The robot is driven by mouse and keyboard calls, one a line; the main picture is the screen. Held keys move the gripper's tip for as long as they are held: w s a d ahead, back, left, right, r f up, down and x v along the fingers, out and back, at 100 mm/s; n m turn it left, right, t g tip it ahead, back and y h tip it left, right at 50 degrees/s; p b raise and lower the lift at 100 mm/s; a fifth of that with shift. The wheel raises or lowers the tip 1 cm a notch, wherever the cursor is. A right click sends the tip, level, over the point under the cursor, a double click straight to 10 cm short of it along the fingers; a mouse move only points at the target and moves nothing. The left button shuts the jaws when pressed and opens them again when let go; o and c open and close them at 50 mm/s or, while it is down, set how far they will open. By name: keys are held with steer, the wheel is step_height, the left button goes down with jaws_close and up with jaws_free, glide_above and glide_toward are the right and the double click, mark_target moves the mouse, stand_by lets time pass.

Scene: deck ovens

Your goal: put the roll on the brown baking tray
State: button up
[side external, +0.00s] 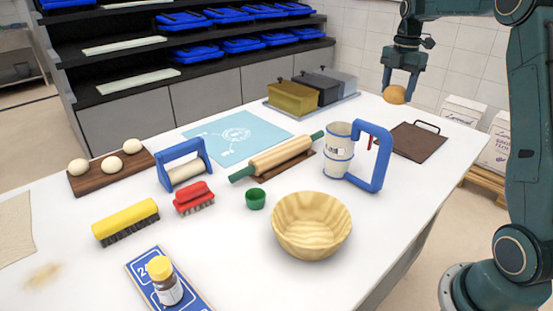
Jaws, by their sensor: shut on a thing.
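My gripper (399,85) is at the upper right, pointing down. It is shut on a round, light-brown roll (396,96) and holds it in the air. The brown baking tray (417,143) is a flat dark-brown plate with a handle at its far edge. It lies at the right end of the white table. In the picture the roll is above and a little left of the tray, with a clear gap between them. No other thing shows on the tray.
A blue-handled frame (378,160) and a white cup (338,150) stand just left of the tray. Lidded containers (310,92) stand at the back. A rolling pin (275,158) and a wooden bowl (311,226) are nearer the middle. The table's right edge is close to the tray.

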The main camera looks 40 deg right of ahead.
steer(key=s+d+n, duration=0.1)
steer(key=d, duration=1.1)
steer(key=f, duration=1.5)
steer(key=shift+a+f, duration=0.15)
steer(key=shift+a, duration=0.05)
steer(key=shift+f, duration=2.15)
steer(key=shift+f, duration=0.15)
steer(key=o, duration=0.9)
steer(key=shift+o, duration=0.2)
